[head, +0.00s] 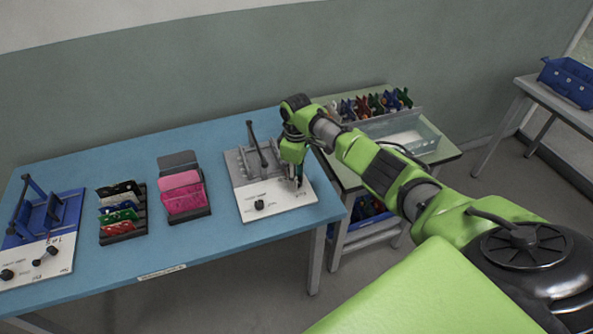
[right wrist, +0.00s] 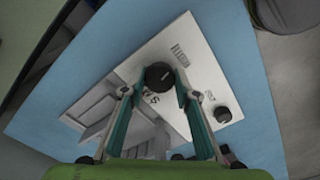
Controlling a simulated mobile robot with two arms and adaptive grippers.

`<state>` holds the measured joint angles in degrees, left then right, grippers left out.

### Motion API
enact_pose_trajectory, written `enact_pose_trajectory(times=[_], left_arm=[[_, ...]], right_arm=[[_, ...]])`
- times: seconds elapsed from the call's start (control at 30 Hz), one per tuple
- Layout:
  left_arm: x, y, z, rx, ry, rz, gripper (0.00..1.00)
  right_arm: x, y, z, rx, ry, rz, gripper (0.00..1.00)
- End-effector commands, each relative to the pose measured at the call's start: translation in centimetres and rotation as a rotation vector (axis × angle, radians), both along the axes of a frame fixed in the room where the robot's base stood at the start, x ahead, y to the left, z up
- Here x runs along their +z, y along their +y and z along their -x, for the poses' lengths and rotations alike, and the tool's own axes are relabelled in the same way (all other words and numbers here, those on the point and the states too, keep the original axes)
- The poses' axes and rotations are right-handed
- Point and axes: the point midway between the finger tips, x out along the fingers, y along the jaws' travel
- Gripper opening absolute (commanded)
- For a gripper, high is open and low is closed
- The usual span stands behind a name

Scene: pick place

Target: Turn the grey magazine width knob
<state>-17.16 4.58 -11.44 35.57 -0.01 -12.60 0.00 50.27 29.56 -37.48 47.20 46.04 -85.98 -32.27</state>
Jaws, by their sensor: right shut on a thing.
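The grey magazine (head: 253,158) stands on the right part of the blue table, with a white front panel (head: 277,207). In the right wrist view the panel (right wrist: 188,38) carries two round black knobs. My right gripper (head: 299,183) comes down over the panel's right side. It is shut on one black knob (right wrist: 158,75), with a fingertip on each side. That knob is mostly hidden by the gripper in the head view. The other black knob (right wrist: 222,114) is free; it also shows in the head view (head: 259,205). The panel's labels are too small to read surely. My left gripper is not in view.
A blue magazine (head: 50,215) with its own white panel stands at the table's left end. Black racks with coloured parts (head: 122,212) and pink pieces (head: 182,190) stand between. A side table with a clear bin (head: 405,135) adjoins at right. The table's front strip is clear.

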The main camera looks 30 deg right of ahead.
Motion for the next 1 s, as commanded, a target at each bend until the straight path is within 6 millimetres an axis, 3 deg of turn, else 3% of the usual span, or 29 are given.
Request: enact_pose_trajectory(times=[0.03,0.3,1.0], left_arm=[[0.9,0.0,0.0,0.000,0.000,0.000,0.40],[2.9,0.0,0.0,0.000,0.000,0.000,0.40],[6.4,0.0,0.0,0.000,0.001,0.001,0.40]], right_arm=[[0.4,0.2,0.1,-0.043,0.002,-0.004,0.07],[0.3,0.3,0.0,-0.301,0.002,-0.004,0.07],[0.2,0.3,0.0,-0.965,0.002,-0.002,0.07]])
